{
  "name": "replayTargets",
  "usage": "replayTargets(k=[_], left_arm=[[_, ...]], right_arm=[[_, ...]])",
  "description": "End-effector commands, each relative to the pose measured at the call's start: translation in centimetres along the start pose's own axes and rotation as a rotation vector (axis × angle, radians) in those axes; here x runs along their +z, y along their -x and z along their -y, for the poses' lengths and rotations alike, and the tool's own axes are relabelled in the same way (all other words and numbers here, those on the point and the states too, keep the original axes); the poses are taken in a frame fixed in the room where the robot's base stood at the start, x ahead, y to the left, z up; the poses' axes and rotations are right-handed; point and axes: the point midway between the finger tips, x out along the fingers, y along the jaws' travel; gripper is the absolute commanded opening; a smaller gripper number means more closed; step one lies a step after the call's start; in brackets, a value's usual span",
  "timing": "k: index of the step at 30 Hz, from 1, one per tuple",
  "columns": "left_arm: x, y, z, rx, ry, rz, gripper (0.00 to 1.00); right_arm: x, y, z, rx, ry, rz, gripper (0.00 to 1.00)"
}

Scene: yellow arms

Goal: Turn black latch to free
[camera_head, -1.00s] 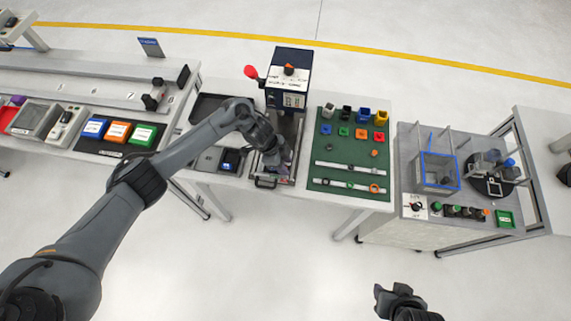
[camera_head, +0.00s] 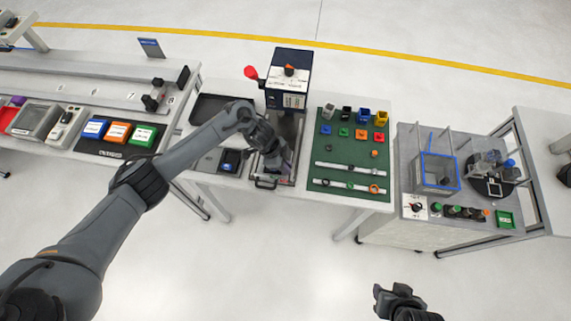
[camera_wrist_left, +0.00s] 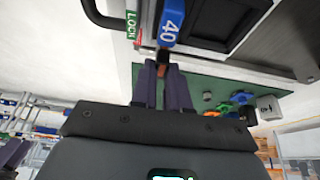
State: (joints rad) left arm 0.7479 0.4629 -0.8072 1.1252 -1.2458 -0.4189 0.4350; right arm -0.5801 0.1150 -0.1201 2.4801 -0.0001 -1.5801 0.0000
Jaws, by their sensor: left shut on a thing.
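My left gripper (camera_head: 279,167) reaches down over the front part of the fixture below the dark blue press unit. In the left wrist view its two fingers (camera_wrist_left: 162,76) are closed together at a small dark piece with a reddish-brown end, just under a blue tag marked 40 (camera_wrist_left: 171,22). This dark piece appears to be the black latch (camera_wrist_left: 164,55), mostly hidden by the fingers, so its angle cannot be told. A green LOCK label (camera_wrist_left: 131,24) sits beside it. My right gripper (camera_head: 402,300) is low in the head view, away from the tables; its jaws are unclear.
The dark blue press unit (camera_head: 288,70) with a red knob stands behind the fixture. A black handle (camera_head: 265,184) is at its front edge. A green mat (camera_head: 345,150) with coloured parts lies right. A dark tray (camera_head: 208,108) and a grey pad with a blue item lie left.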

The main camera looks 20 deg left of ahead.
Motion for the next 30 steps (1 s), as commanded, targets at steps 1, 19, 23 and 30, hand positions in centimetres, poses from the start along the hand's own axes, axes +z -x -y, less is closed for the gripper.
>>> replayTargets(k=[1, 19, 23, 30], left_arm=[[-0.1, 0.1, 0.0, -0.002, 0.007, 0.0, 0.0], [-0.3, 0.6, -0.3, -0.149, 0.371, 0.0, 0.0], [-0.3, 0.6, -0.3, -0.196, 0.486, 0.0, 0.0], [-0.4, 0.4, -0.4, -0.283, 0.697, -0.001, 0.0]], right_arm=[[-0.1, 0.3, 0.0, 0.0, 0.0, 0.0, 0.43], [-2.2, 7.0, -0.4, 0.006, 0.008, 0.001, 0.43], [-2.7, 8.6, -0.5, 0.007, 0.009, 0.001, 0.43], [-3.5, 11.0, -0.5, 0.006, 0.008, 0.0, 0.43]])
